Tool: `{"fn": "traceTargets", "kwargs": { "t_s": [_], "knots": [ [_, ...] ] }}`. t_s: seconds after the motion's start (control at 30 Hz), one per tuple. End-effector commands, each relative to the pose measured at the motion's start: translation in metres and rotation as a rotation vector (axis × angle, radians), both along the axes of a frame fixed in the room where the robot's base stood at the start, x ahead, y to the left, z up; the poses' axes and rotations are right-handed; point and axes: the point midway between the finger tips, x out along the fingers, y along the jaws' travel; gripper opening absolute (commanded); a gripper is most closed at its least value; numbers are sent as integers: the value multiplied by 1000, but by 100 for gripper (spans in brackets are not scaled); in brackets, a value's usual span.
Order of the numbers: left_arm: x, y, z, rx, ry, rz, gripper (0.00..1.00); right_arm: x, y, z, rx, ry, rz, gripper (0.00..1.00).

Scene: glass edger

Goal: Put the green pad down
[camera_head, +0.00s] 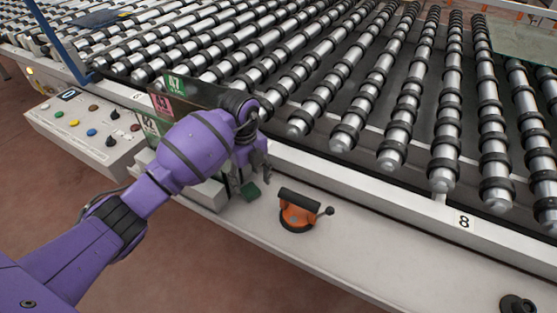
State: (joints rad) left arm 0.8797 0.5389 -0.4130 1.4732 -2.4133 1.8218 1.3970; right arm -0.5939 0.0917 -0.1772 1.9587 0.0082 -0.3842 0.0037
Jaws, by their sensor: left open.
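The green pad (250,191) lies on the white front ledge (330,247) of the machine, close to my left gripper. My left gripper (250,174) is just above the pad, at the end of the purple arm that comes in from the left. Its fingers point down and are open. The wrist hides part of the fingers, and I cannot tell whether a fingertip touches the pad. My right gripper is out of view.
An orange suction cup (297,216) with a black handle stands on the ledge just right of the pad. The roller conveyor (400,110) lies behind. A button panel (85,128) is at left.

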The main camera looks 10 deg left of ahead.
Motion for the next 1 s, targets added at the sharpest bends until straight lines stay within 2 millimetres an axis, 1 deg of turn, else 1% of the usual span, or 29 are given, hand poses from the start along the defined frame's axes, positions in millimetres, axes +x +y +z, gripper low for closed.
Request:
{"fn": "traceTargets", "kwargs": {
  "t_s": [0.03,0.2,0.3,0.4,0.57,0.87,1.0],
  "knots": [
    [2,0,16,1,-6,-2,57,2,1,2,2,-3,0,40],
    [1,0,51,2,-6,-2,57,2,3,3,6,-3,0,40],
    [1,0,65,0,-4,0,57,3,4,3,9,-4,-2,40],
    [0,0,75,0,-1,-1,57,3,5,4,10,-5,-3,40],
    [0,0,81,0,0,0,57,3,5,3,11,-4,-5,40],
    [0,0,80,0,0,0,57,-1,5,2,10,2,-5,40],
    [0,0,80,-1,1,-2,57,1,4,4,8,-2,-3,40]
  ]
}}
